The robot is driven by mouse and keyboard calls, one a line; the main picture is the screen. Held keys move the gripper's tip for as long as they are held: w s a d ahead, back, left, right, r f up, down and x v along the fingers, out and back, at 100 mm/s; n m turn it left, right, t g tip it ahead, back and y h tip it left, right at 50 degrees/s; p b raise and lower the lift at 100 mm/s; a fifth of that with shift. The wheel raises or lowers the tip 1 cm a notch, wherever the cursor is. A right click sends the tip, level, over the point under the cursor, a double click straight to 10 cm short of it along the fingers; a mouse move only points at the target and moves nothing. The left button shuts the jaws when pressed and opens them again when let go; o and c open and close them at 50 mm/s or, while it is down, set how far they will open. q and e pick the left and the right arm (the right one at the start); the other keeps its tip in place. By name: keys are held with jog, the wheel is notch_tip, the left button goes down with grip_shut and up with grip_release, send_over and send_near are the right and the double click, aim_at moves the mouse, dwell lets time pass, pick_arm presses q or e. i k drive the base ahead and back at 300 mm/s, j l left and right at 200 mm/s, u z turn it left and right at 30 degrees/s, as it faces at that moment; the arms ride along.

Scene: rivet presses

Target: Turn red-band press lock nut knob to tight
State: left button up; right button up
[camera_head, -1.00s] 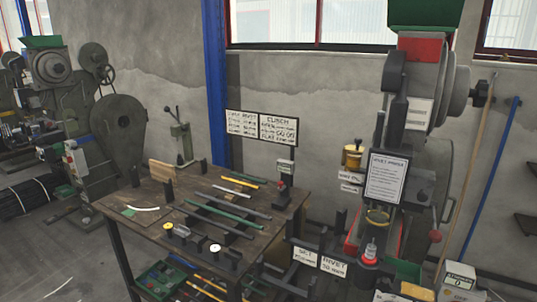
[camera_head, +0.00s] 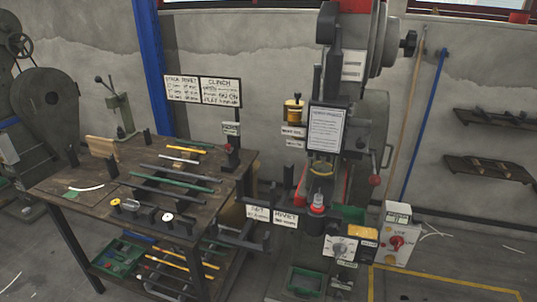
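The press with the red band (camera_head: 361,10) stands right of the middle, with a white text sheet (camera_head: 327,129) on its front. A white box with a red rotary switch (camera_head: 397,242) is right of these. I cannot tell which of these is the lock nut knob, nor read any setting. Neither gripper is in view.
A dark workbench (camera_head: 50,187) with rods and small parts stands at left, with a green bin (camera_head: 118,257) beneath. Another press (camera_head: 48,100) is at far left. Wall shelves (camera_head: 490,168) hang at right. Floor at lower right, marked by a yellow line (camera_head: 440,278), looks mostly open.

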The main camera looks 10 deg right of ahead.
aim_at(366, 255)
jog(key=z, duration=1.3)
